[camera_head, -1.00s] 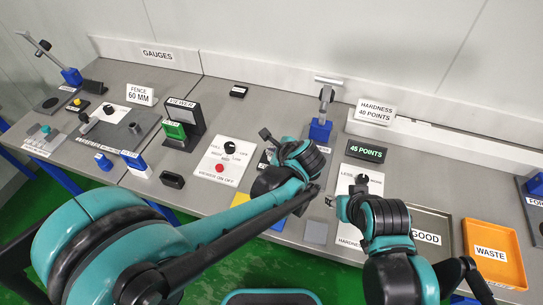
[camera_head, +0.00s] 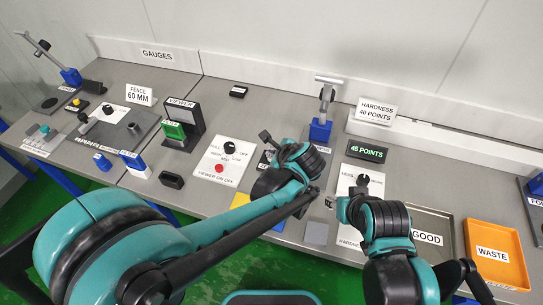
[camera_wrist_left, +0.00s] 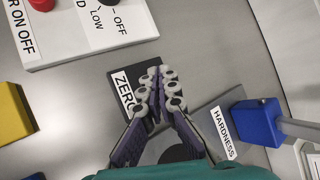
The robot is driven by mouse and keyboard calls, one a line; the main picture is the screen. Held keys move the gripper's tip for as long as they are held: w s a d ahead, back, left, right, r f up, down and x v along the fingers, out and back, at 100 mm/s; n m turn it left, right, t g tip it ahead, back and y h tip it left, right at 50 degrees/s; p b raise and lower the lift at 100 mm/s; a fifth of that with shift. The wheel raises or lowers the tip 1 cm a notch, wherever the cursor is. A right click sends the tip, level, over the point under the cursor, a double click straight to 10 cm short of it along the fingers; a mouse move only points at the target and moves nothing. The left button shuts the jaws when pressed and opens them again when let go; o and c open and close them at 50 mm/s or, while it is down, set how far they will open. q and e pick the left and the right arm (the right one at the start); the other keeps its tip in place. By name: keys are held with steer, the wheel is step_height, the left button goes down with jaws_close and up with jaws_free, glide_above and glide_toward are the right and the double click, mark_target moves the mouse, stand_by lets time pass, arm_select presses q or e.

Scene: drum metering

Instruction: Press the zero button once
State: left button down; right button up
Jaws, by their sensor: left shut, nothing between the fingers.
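In the left wrist view my left gripper (camera_wrist_left: 158,78) is shut and empty, its fingertips over the dark plate labelled ZERO (camera_wrist_left: 124,92). The fingers cover the plate's right part, and I see no button there; I cannot tell whether the tips touch it. In the head view my left wrist (camera_head: 300,165) hangs over this spot, hides the fingers and leaves only a bit of the ZERO plate (camera_head: 265,159) showing.
A white viewer panel (camera_head: 207,175) with a red button (camera_head: 219,168) lies left of the ZERO plate. A blue-based stand (camera_head: 320,130) is behind it. A green display (camera_head: 367,150) reads 45 POINTS. The GOOD tray (camera_head: 446,257) and orange WASTE tray (camera_head: 518,262) are at right.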

arm_select(q)
steer(key=shift+f, duration=0.2)
arm_select(e)
steer(key=shift+f, duration=0.15)
arm_select(q)
steer(key=shift+r, duration=0.1)
steer(key=shift+r+p, duration=0.65)
steer(key=shift+r, duration=0.15)
arm_select(e)
steer(key=shift+r, duration=0.8)
arm_select(q)
step_height(320, 180, up, 5)
steer(key=p, duration=0.4)
steer(key=shift+r, duration=0.1)
arm_select(e)
step_height(320, 180, up, 4)
